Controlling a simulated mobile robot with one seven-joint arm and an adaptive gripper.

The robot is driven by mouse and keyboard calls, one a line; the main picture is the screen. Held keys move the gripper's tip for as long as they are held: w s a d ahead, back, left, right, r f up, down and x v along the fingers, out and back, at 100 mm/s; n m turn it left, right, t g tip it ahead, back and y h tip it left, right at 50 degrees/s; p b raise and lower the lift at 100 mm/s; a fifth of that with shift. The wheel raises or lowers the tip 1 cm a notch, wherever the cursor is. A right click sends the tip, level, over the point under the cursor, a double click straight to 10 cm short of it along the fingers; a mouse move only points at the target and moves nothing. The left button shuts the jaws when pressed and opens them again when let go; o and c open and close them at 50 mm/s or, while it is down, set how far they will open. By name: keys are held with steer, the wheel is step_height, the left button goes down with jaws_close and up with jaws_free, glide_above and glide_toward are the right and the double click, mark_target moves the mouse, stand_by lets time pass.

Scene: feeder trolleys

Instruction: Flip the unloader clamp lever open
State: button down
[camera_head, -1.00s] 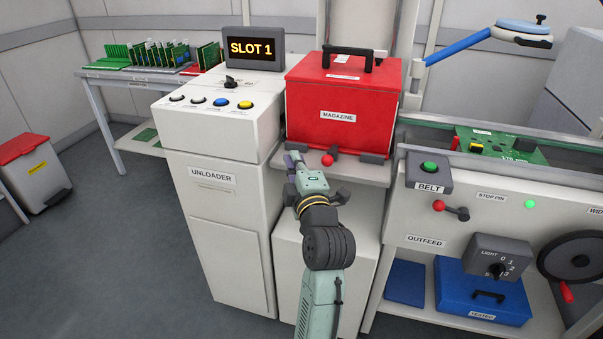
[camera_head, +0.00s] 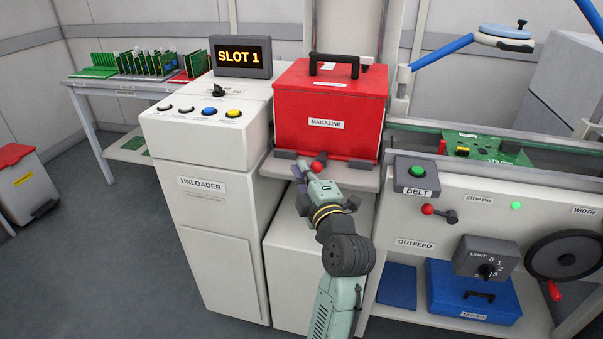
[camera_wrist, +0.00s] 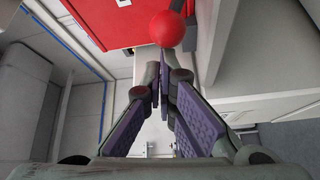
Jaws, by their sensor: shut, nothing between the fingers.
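The clamp lever's red ball knob (camera_head: 319,166) sits at the front edge of the shelf under the red magazine (camera_head: 330,105). In the wrist view the red knob (camera_wrist: 167,29) is large, just beyond and slightly right of my fingertips, on a dark arm that is only partly seen. My gripper (camera_head: 301,167) is at the shelf's front edge, just left of the knob. In the wrist view my gripper's purple-padded fingers (camera_wrist: 164,82) come together at their tips with nothing between them. Whether a finger touches the knob I cannot tell.
The unloader cabinet (camera_head: 215,215) with its buttons stands left of the shelf (camera_head: 352,176). The belt button box (camera_head: 416,176) and a second red-knobbed lever (camera_head: 428,209) are on the outfeed at right. Dark clamp blocks (camera_head: 361,164) sit on the shelf beside the magazine.

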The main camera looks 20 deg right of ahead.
mark_target(319, 165)
steer(key=shift+s+d+f+n+y+b, duration=0.1)
steer(key=shift+s+d+n+y+b, duration=0.15)
steer(key=shift+y+b, duration=0.3)
steer(key=shift+s+d+n+y+b, duration=0.1)
steer(key=shift+n+y+b, duration=0.25)
steer(key=shift+y+b, duration=0.15)
steer(key=shift+d, duration=0.1)
steer(key=d+n+y+b, duration=0.1)
steer(key=b, duration=0.2)
steer(key=s+d+n+y+b, duration=0.1)
steer(key=d+y+b, duration=0.1)
steer(key=b, duration=0.1)
steer(key=s+d+n+g+y+b, duration=0.1)
steer(key=b, duration=0.3)
steer(key=shift+s+d+y, duration=0.15)
steer(key=shift+d+y, duration=0.05)
steer(key=shift+y, duration=0.15)
